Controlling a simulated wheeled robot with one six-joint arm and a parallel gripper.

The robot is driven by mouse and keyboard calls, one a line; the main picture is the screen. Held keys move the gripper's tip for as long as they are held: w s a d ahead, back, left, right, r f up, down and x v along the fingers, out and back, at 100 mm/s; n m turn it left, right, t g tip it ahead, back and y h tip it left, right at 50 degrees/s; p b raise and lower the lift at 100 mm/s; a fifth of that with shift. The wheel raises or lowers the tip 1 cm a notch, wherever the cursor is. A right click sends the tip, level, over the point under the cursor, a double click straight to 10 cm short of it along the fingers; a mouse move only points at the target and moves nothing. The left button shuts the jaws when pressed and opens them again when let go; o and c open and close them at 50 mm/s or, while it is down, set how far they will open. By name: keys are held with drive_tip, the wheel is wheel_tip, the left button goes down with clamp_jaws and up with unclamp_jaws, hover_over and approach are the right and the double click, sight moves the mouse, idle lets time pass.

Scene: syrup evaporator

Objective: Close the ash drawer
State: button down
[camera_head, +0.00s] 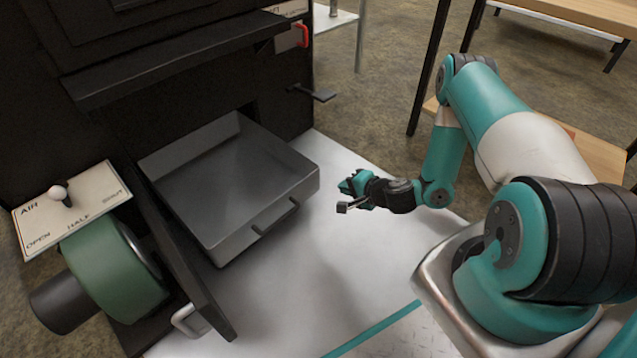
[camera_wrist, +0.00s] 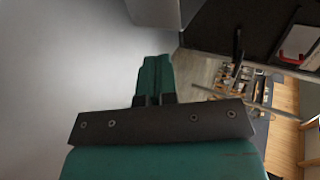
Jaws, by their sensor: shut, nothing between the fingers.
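The ash drawer (camera_head: 240,180) is a grey metal tray pulled out of the black evaporator's lower opening, with a bar handle (camera_head: 275,217) on its front face. In the head view its inside looks empty. My gripper (camera_head: 346,190) is to the right of the drawer front, apart from it, over the pale floor plate. In the wrist view my gripper's fingers (camera_wrist: 154,78) are together with nothing between them. A grey piece at the top of the wrist view (camera_wrist: 155,12) looks like part of the drawer.
A black door (camera_head: 185,262) with a metal handle (camera_head: 190,320) stands open left of the drawer. An air control plate (camera_head: 75,208) and green blower (camera_head: 115,270) are farther left. A black lever (camera_head: 312,93) sticks out above right. A wooden shelf unit (camera_head: 590,150) stands behind my arm.

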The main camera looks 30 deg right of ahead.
sight(312, 176)
drive_tip(key=b+x, duration=0.2)
drive_tip(key=x, duration=0.1)
drive_tip(key=b+x, duration=0.2)
drive_tip(key=x, duration=0.1)
drive_tip(key=r+b+x, duration=0.1)
drive_tip(key=x, duration=0.3)
drive_tip(key=shift+w+a+b, duration=0.1)
drive_tip(key=shift+w+b, duration=0.2)
drive_tip(key=shift+b, duration=0.1)
drive_tip(key=shift+w+a, duration=0.15)
drive_tip(key=shift+w, duration=0.2)
drive_tip(key=shift+w+a+r, duration=0.1)
drive_tip(key=shift+w, duration=0.25)
drive_tip(key=shift+w, duration=0.1)
